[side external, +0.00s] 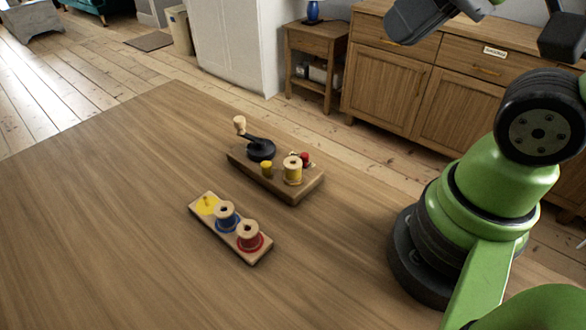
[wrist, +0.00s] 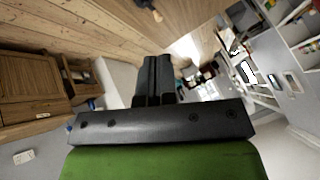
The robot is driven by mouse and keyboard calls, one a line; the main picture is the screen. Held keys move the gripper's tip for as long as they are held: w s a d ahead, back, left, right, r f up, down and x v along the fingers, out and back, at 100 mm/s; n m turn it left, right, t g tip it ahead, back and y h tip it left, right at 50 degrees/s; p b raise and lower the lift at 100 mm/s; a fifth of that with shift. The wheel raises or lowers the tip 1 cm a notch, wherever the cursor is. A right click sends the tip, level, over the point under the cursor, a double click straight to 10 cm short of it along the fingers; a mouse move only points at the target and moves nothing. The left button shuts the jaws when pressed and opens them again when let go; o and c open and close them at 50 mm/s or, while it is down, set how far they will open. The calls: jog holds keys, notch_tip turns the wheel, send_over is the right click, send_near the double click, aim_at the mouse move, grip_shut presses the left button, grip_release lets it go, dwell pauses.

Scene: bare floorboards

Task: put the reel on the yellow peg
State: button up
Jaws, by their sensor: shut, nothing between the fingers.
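The yellow peg (side external: 206,201) stands bare on its yellow disc at the far left end of a small wooden board (side external: 229,244). A reel with yellow thread (side external: 292,170) stands upright on a second wooden block (side external: 309,187) behind and to the right. A blue reel (side external: 227,215) and a red reel (side external: 248,235) stand on the blue and red places of the small board. My gripper (wrist: 157,62) is shut and empty in the wrist view, pointing away from the boards, well apart from every reel.
The block also carries a black crank (side external: 261,149) with a wooden knob, a short yellow piece (side external: 266,169) and a red piece (side external: 304,159) partly behind the yellow reel. The table (side external: 110,210) is otherwise clear. A wooden cabinet (side external: 385,83) stands beyond it.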

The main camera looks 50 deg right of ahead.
jog(key=o, duration=0.7)
jog(key=shift+o, duration=0.2)
jog(key=n+g+h, duration=0.2)
jog(key=n+g, duration=0.2)
jog(key=g, duration=0.3)
send_over(293, 164)
jog(key=f, duration=2.1)
jog(key=shift+s+a, duration=0.35)
jog(key=shift+a, duration=0.05)
jog(key=shift+w+d+f, duration=0.1)
jog(key=shift+f, duration=2.9)
